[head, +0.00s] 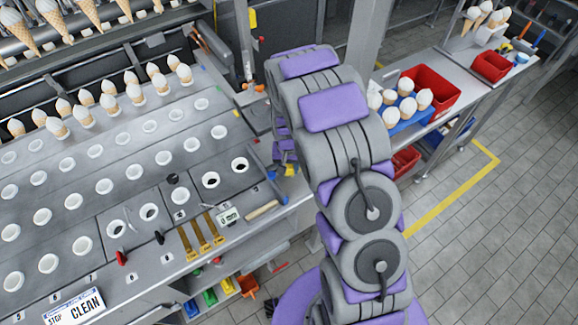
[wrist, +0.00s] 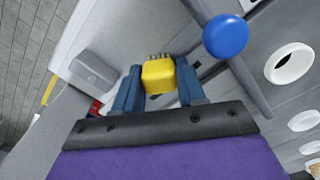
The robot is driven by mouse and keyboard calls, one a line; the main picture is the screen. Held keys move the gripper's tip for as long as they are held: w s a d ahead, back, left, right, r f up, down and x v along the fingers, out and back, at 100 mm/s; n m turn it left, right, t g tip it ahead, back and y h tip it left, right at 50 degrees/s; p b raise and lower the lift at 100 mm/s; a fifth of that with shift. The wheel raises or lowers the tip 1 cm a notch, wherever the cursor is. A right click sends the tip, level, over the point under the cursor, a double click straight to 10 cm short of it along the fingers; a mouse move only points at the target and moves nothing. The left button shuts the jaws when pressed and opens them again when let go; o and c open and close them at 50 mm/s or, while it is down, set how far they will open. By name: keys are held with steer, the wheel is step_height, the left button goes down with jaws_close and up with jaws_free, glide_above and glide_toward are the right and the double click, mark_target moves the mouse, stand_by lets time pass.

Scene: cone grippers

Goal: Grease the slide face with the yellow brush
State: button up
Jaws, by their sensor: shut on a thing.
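The yellow brush (wrist: 158,76) is between the two blue fingers of my gripper (wrist: 158,86) in the wrist view, with its short dark bristles pointing away from the palm. My gripper is shut on it. In the head view my gripper (head: 284,168) is at the right edge of the cone machine, mostly hidden by my arm, and a bit of the yellow brush (head: 291,170) shows. Grey metal surfaces lie beyond the bristles in the wrist view. I cannot tell which is the slide face, or whether the bristles touch it.
A blue round knob (wrist: 226,36) and a grey bar are close right of the brush. The machine deck (head: 120,190) has rows of white-rimmed holes. Yellow tools (head: 201,235) lie at its front. A red bin (head: 432,90) stands on the right bench; the floor there is clear.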

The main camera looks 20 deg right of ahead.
steer(key=shift+r+p, duration=0.65)
steer(key=shift+r, duration=2.2)
steer(key=shift+r, duration=0.1)
steer(key=shift+r+p, duration=0.45)
steer(key=shift+r, duration=1)
steer(key=shift+f, duration=0.1)
